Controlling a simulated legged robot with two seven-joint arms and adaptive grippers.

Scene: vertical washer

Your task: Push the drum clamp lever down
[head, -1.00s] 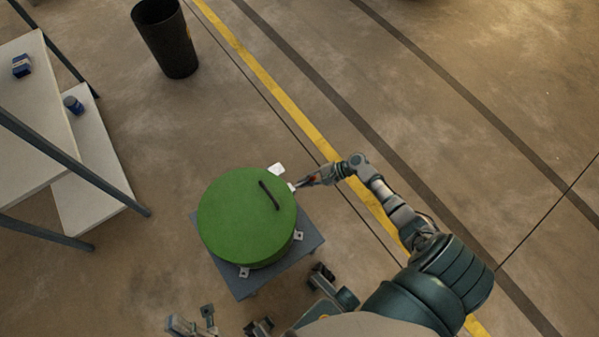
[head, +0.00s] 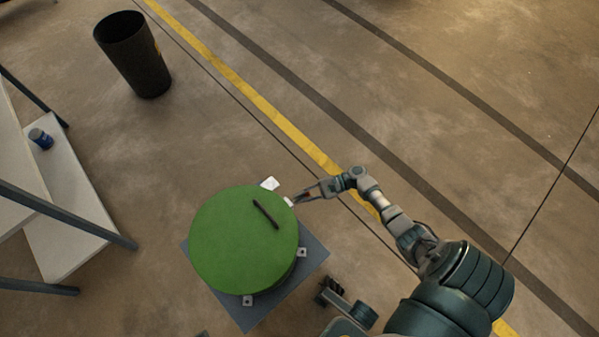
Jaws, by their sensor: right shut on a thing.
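The green drum (head: 240,242) is a round vertical washer with a dark handle bar (head: 266,214) on its lid. It stands on a grey square base (head: 312,262). My right gripper (head: 299,199) is at the drum's upper right edge. It is shut on the drum clamp lever (head: 290,202), of which only a small pale end shows beside the rim. The lever's angle is too small to tell.
A black bin (head: 134,55) stands at upper left. A white shelf (head: 75,205) with a blue can (head: 41,139) is at left. The floor at right is clear.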

